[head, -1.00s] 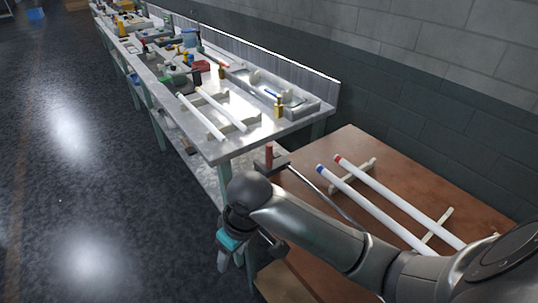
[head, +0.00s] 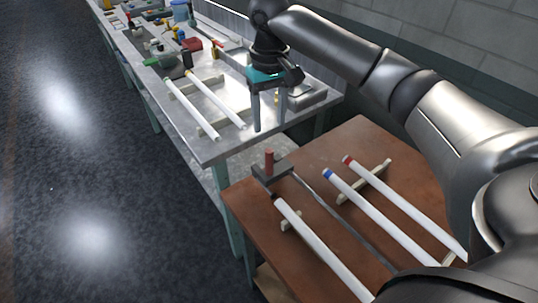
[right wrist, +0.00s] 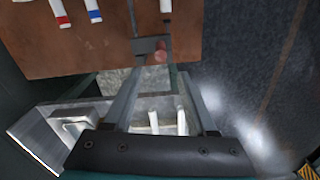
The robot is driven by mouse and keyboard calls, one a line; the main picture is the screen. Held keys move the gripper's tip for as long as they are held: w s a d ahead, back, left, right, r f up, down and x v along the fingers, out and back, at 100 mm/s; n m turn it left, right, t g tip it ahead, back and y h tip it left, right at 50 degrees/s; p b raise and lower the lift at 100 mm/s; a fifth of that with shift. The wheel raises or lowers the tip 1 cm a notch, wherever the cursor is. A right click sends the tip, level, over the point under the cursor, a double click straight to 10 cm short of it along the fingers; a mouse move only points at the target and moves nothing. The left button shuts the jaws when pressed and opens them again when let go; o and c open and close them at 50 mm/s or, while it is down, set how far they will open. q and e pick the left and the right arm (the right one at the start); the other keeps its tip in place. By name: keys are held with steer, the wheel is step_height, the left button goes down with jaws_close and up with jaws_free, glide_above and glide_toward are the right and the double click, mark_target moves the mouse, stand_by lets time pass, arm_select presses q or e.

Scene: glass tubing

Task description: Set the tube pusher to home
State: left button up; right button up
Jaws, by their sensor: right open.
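The tube pusher (head: 268,172) is a dark grey block with an upright red handle (head: 269,160), at the far end of a thin metal rail on the brown table. It also shows in the right wrist view (right wrist: 148,45), with its red handle (right wrist: 160,57) just beyond my fingertips. My right gripper (head: 269,122) has two teal fingers pointing down, apart and empty. In the head view it hangs above the handle, near the corner of the grey bench, not touching the pusher. My left gripper is not in view.
The brown table (head: 240,198) carries a plain white tube (head: 320,245), a blue-tipped tube (head: 375,215) and a red-tipped tube (head: 400,202) on pale supports. The grey bench (head: 205,150) beyond holds two white tubes and several tools. A block wall runs along the right.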

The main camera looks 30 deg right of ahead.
mark_target(269, 162)
step_height(269, 162, down, 14)
steer(key=shift+s+a+f+b, duration=0.1)
steer(key=shift+f+b, duration=0.05)
steer(key=shift+b, duration=1)
steer(key=shift+c, duration=0.4)
jaws_close()
